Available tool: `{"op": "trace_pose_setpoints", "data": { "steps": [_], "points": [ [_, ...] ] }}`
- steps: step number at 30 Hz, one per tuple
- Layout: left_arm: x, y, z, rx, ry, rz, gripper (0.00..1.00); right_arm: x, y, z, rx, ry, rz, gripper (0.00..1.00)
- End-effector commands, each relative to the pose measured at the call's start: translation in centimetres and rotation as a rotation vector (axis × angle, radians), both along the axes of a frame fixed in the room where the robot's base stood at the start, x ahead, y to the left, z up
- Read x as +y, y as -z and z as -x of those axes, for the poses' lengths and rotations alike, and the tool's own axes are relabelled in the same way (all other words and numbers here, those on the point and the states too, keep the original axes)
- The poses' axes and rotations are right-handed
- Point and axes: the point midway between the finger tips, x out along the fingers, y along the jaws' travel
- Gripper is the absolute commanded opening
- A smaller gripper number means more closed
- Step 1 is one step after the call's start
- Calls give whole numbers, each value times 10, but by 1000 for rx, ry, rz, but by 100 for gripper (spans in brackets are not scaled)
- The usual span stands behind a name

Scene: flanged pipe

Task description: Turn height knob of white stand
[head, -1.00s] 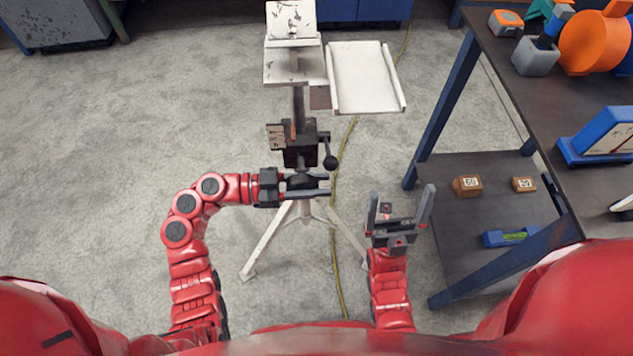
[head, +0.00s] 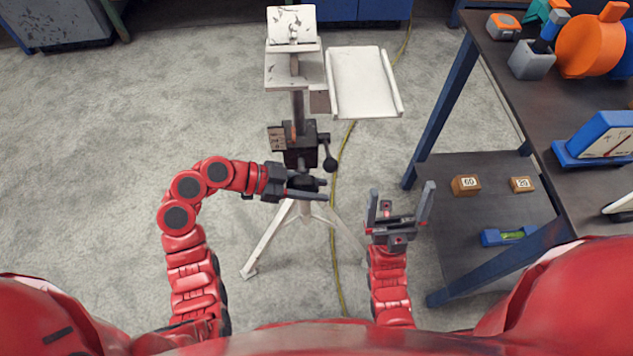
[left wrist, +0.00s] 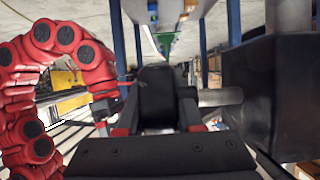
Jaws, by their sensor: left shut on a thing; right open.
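The white stand (head: 264,243) stands upright on the floor in front of me, with splayed tripod legs and a black clamp block (head: 300,158) on its column. The dark height knob (left wrist: 157,95) shows in the left wrist view between my left fingers, joined by a short grey shaft (left wrist: 220,97) to the block. My left gripper (head: 322,190) reaches in from the left and is shut on this knob, its fingers tilted. In the head view the fingers partly hide the knob. My right gripper (head: 402,193) is open and empty, to the right of the stand's legs.
A black ball-ended lever (head: 330,164) sticks out right of the block. The stand bears a white tray (head: 363,85). A dark workbench (head: 493,75) with tools stands at right; its lower shelf (head: 463,235) is near my right gripper. A yellow cable (head: 336,250) crosses the floor.

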Motion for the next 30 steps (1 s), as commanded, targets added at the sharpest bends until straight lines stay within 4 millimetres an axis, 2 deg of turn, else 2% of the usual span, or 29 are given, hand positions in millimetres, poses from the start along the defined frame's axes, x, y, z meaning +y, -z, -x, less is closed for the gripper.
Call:
{"op": "trace_pose_setpoints", "data": {
  "steps": [18,30],
  "points": [
    [10,6,0,-4,4,-579,0,0,-80,0,0,0,0,100],
    [17,14,0,-1,1,-816,0,0,-112,0,0,0,0,100]
  ]
}}
